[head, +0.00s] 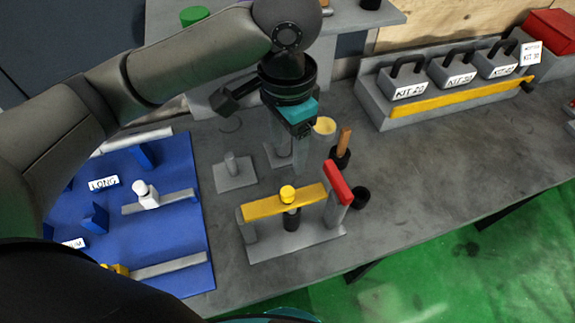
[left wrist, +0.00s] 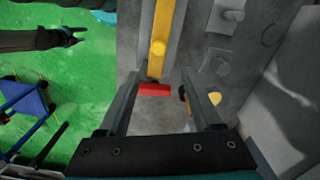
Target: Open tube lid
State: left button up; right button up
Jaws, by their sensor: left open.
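A yellow bar (head: 310,196) with a round yellow knob (head: 287,193) lies across a grey stand (head: 290,247) on the bench. A red block (head: 338,183) sits at the bar's right end, on a grey upright. A dark cylinder (head: 291,220) stands under the knob. My left gripper (head: 288,150) is open and empty, pointing down behind the bar. In the left wrist view, the red block (left wrist: 154,89) and bar (left wrist: 159,66) show between its fingers, apart from them. What appears to be my right gripper (left wrist: 77,36) is open and empty over the green floor.
A blue board (head: 175,230) with grey bars lies at left. A grey post on a plate (head: 234,172), a wooden-handled tool (head: 344,143) and a black cup (head: 360,197) stand near the stand. Kit boxes (head: 409,83) line the back. The bench's front right is clear.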

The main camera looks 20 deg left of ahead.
pick_arm(q)
send_near(287, 192)
jog(key=shift+s+b, duration=0.1)
jog(key=shift+b, duration=0.3)
notch_tip(287, 192, down, 10)
jog(key=shift+r+b, duration=0.2)
jog(key=shift+b, duration=0.45)
jog(key=shift+f, duration=0.55)
pick_arm(e)
jog(key=s, duration=0.1)
jog(key=s+f, duration=0.2)
jog(key=shift+s+d+f, duration=0.1)
jog(key=shift+d+f, duration=0.15)
jog(key=shift+d, duration=0.05)
pick_arm(q)
jog(key=shift+c, duration=0.3)
pick_arm(e)
jog(key=shift+s+g, duration=0.1)
jog(key=shift+g, duration=0.2)
pick_arm(q)
jog(key=c, duration=0.3)
grip_shut()
pick_arm(e)
jog(key=shift+s, duration=0.15)
